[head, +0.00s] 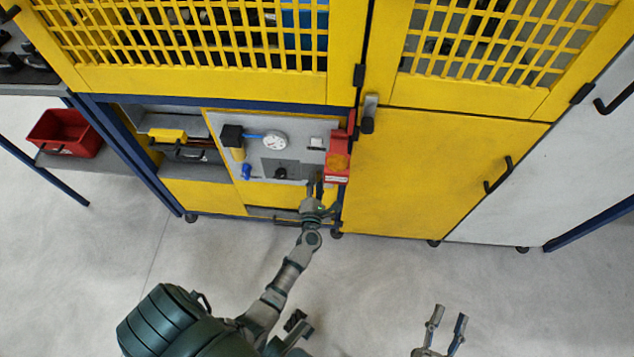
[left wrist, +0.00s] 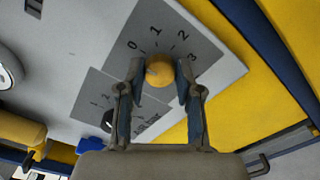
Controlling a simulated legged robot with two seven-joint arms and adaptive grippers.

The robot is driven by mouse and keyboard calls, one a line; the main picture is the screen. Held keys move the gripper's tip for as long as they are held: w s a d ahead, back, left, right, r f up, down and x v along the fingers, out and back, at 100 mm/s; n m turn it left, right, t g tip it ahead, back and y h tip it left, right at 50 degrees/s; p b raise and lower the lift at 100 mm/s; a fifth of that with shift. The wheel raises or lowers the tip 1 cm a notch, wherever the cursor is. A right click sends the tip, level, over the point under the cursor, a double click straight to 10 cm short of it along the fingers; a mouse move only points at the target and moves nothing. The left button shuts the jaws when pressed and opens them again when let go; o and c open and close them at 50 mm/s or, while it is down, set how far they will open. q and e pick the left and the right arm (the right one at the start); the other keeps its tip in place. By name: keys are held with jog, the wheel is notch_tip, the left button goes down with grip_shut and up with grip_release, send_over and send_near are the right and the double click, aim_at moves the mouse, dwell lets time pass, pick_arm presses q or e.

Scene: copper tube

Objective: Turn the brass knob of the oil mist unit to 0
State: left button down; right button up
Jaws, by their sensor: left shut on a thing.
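The brass knob (left wrist: 158,72) is a round golden knob on a grey scale plate (left wrist: 160,18) with the marks 0, 1, 2 and 3. In the left wrist view the fingers of my left gripper (left wrist: 160,80) are shut on it from both sides. I cannot make out a pointer, so its setting is unclear. In the head view my left gripper (head: 315,184) is at the lower right of the grey panel (head: 308,158), and the knob is not discernible there. My right gripper (head: 450,313) is open and empty above the floor at the lower right.
A red box (head: 339,158) is close to the right of my left gripper. A black knob (head: 280,173), a gauge (head: 274,141) and a blue fitting (head: 246,171) are on the panel to the left. Yellow doors (head: 425,170) stand right. A red bin (head: 66,132) is far left.

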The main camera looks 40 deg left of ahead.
pick_arm(q)
jog(key=shift+s+d+f, duration=0.1)
jog(key=shift+s+f, duration=0.1)
jog(key=shift+f, duration=0.3)
jog(key=c, duration=0.8)
grip_release()
jog(key=shift+o, duration=0.2)
jog(key=shift+w+r, duration=0.1)
jog(key=shift+r, duration=0.1)
jog(key=shift+r, duration=0.1)
jog(key=v, duration=1.2)
